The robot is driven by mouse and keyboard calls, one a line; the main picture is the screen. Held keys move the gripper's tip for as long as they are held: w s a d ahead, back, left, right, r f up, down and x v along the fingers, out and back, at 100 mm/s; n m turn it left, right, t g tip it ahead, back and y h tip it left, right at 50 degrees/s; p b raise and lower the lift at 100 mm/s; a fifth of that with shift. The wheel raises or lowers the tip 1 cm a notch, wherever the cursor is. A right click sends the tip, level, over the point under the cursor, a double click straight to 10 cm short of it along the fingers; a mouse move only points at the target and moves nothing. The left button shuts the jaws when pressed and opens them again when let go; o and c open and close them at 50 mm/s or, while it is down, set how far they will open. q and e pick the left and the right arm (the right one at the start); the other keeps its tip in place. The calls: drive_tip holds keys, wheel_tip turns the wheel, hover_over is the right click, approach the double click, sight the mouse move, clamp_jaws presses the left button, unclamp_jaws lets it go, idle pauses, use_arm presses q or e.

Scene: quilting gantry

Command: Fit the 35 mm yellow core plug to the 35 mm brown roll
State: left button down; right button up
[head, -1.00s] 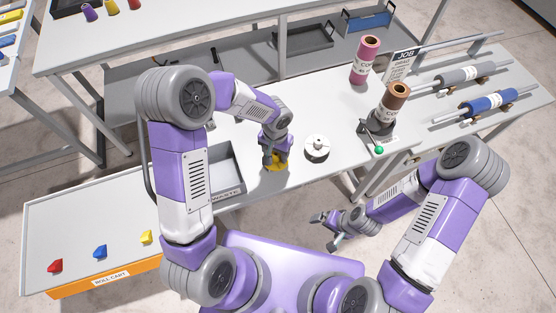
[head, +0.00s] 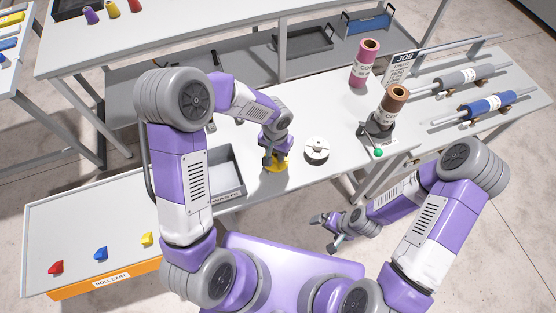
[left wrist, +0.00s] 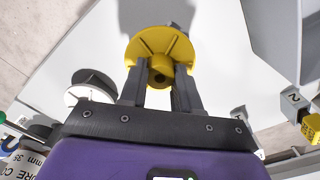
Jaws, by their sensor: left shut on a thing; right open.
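A yellow core plug (head: 277,166) is at the front part of the table; it shows large in the left wrist view (left wrist: 160,50) as a ribbed disc with a central hub. My left gripper (head: 273,158) points down and is shut on this plug's hub. Whether the plug touches the table is unclear. The brown roll (head: 393,103) stands upright in a dark holder (head: 377,128) with a green knob, to the right. Its open core end faces up. My right gripper (head: 328,229) is open and empty, in front of the table edge.
A white-and-grey round plug (head: 316,149) stands just right of the yellow plug. A pink roll (head: 363,62) and a job sign (head: 401,66) stand behind the brown roll. Grey (head: 462,78) and blue (head: 487,104) rolls lie on rods at right. A waste tray (head: 226,190) is at left.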

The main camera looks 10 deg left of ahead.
use_arm(q)
drive_tip(key=shift+r+p, duration=1)
drive_tip(key=shift+r, duration=0.65)
